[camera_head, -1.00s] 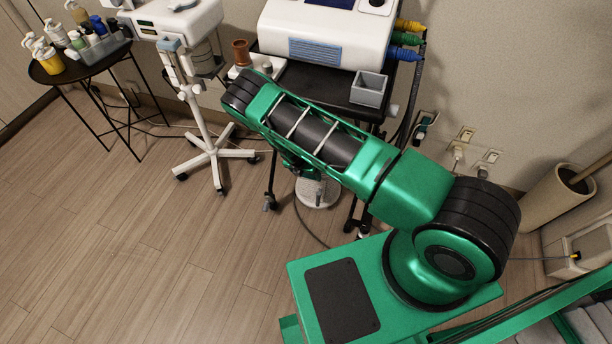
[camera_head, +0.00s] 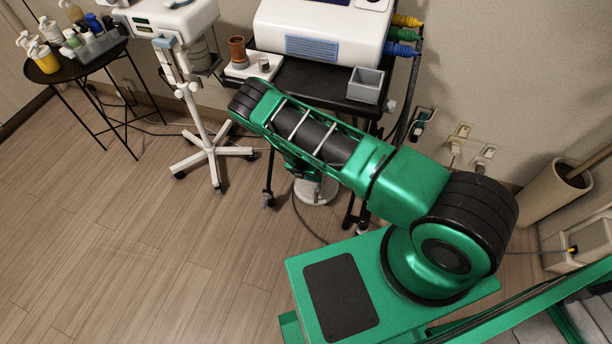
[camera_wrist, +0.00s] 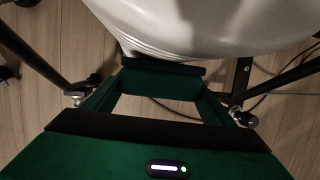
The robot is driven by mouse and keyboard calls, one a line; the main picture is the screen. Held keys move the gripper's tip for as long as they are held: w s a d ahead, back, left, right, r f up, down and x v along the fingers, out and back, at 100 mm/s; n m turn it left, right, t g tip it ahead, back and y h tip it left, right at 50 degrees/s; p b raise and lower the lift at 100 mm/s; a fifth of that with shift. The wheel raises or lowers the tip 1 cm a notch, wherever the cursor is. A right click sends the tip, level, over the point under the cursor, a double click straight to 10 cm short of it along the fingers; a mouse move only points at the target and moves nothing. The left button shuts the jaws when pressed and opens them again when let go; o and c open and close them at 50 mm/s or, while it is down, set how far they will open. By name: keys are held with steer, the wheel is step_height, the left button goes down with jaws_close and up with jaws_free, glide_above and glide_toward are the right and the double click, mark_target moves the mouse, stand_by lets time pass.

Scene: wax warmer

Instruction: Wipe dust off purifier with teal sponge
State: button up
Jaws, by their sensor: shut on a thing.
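The white purifier (camera_head: 316,188) stands on the floor under the black cart in the head view, partly hidden behind my arm. In the wrist view a rounded white body with ribbed lines, which looks like the purifier (camera_wrist: 190,22), fills the top. My gripper (camera_wrist: 158,84) is shut on a dark teal block, the sponge (camera_wrist: 160,78), held between its two fingers. The sponge's far edge is close below the white body; I cannot tell whether they touch. No dust can be made out.
The black cart (camera_head: 300,80) carries a white machine (camera_head: 320,35) and a grey box (camera_head: 366,84). A white wheeled stand (camera_head: 205,130) and a black side table (camera_head: 75,68) with bottles are at left. Cables trail near the cart legs. The wooden floor at left is clear.

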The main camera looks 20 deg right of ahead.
steer(key=s+a, duration=0.4)
steer(key=s, duration=0.1)
steer(key=shift+s, duration=0.35)
stand_by(0.4)
